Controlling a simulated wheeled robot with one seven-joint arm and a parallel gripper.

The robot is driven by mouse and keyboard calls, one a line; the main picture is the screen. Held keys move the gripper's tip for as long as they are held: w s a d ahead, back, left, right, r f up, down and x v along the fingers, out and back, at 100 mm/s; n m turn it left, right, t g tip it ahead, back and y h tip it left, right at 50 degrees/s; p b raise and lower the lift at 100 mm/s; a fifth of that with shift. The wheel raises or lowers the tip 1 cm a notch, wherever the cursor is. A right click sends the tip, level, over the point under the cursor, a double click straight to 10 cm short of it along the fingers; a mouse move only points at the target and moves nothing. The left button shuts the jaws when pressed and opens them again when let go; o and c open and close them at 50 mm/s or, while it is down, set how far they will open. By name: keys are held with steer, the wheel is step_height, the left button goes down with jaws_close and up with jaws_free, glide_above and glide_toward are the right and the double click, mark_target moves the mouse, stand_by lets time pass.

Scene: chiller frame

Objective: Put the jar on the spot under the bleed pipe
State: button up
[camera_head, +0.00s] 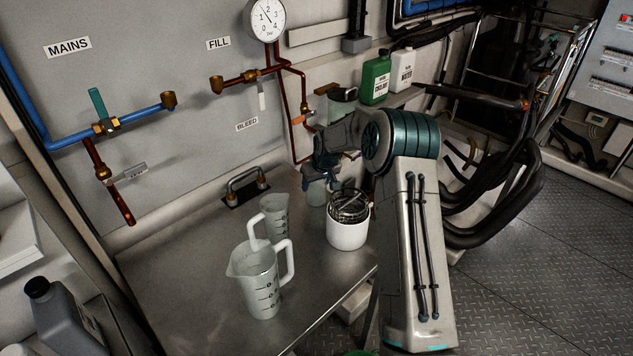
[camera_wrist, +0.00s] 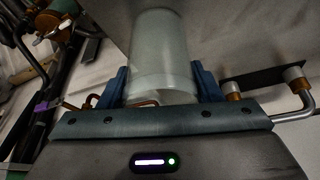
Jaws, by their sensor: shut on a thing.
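The jar (camera_head: 316,192) is a translucent grey-green cylinder on or just above the steel bench at the back; I cannot tell whether it touches. My gripper (camera_head: 321,172) is shut on it from above. In the wrist view the jar (camera_wrist: 160,55) stands between the two blue fingers (camera_wrist: 163,88). The copper bleed pipe (camera_head: 294,140) comes down the wall just left of my gripper, with the BLEED label (camera_head: 247,124) further left. The spot under the pipe is not clearly seen; my arm and the jar may cover part of it.
The steel bench (camera_head: 180,270) has free room at the left. Two clear measuring jugs (camera_head: 257,278) and a white pot with a wire basket (camera_head: 347,232) stand near the jar. A metal handle (camera_head: 245,187) is fixed at the bench back. Green and white bottles (camera_head: 375,80) stand behind.

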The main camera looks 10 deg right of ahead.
steer(key=o, duration=1)
steer(key=shift+c, duration=0.2)
steer(key=shift+r, duration=0.25)
steer(key=s+r+b, duration=0.1)
steer(key=s+r, duration=1.2)
steer(key=r, duration=0.3)
steer(key=s+r+m+g+h, duration=0.1)
steer(key=s+m, duration=0.2)
steer(key=s, duration=2.9)
